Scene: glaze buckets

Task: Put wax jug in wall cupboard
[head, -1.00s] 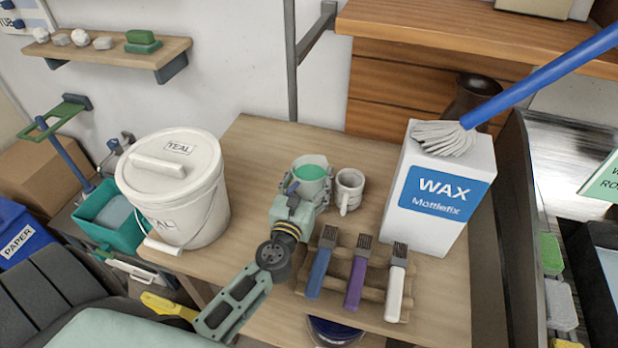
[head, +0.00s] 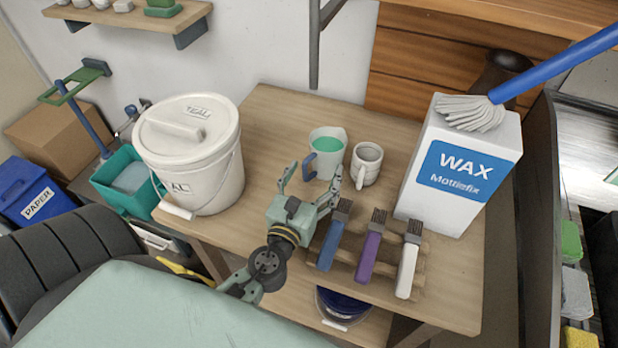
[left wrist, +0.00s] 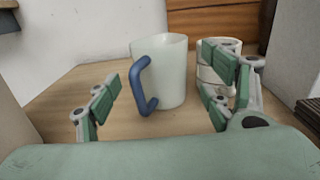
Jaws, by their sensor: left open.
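A pale jug (head: 326,152) with green contents and a blue handle stands upright on the wooden table, its handle towards me; I take it as the wax jug. It also shows in the left wrist view (left wrist: 168,72), between and beyond my fingers. My left gripper (head: 309,178) is open and empty, just in front of the jug and apart from it. A large white box labelled WAX Mottlefix (head: 455,178) stands to the right. I cannot make out a wall cupboard. My right gripper is not in view.
A white mug (head: 366,164) stands close right of the jug. Several brushes (head: 368,257) lie on a rack in front. A lidded white bucket (head: 190,155) stands left. A wall shelf (head: 127,17) is at upper left; wooden drawers (head: 430,60) are behind. Table behind the jug is clear.

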